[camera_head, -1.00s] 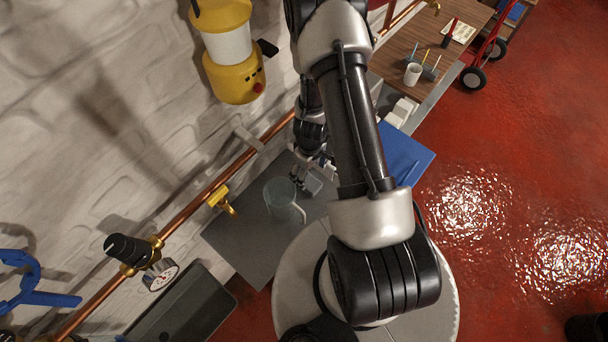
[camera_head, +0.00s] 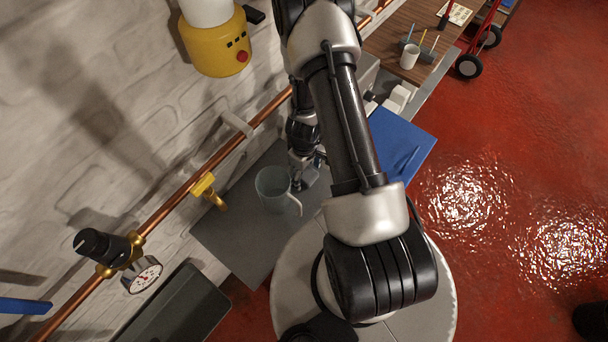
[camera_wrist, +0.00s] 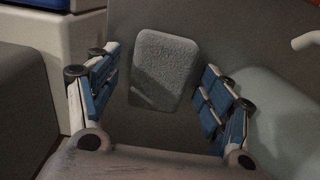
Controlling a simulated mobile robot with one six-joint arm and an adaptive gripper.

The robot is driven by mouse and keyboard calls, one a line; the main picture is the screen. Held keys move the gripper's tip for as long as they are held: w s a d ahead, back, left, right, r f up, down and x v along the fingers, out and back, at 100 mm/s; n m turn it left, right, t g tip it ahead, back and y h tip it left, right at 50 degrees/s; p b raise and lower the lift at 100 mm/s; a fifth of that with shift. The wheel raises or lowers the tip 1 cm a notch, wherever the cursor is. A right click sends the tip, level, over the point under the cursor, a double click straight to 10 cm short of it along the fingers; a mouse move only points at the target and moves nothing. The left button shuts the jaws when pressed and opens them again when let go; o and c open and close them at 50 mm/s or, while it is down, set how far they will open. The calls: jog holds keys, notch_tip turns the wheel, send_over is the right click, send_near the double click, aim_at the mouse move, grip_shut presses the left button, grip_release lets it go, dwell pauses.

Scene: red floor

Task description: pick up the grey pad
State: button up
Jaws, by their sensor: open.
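The grey pad (camera_wrist: 163,70) is a rounded, rough-textured block lying on a dark grey surface. In the wrist view it sits between and beyond the two blue-padded fingers of my gripper (camera_wrist: 158,98). The fingers are open, one on each side, with gaps to the pad. A shadow falls on the pad's lower left. In the head view my gripper (camera_head: 305,178) is low over the grey work surface (camera_head: 232,236), just right of a clear mug (camera_head: 273,188). The pad there is mostly hidden by my arm.
The mug stands close beside my gripper, its handle (camera_wrist: 307,40) to the right in the wrist view. A blue panel (camera_head: 405,140) lies to the right of my arm. A copper pipe with a yellow valve (camera_head: 205,187) runs along the wall. A dark box (camera_head: 180,310) is at lower left.

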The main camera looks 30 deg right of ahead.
jog(key=shift+c, duration=0.4)
jog(key=c, duration=1)
jog(key=shift+r, duration=0.15)
notch_tip(320, 180, up, 28)
jog(key=p, duration=2.8)
jog(key=o, duration=0.5)
jog(key=c, duration=0.5)
jog(key=shift+o, duration=0.2)
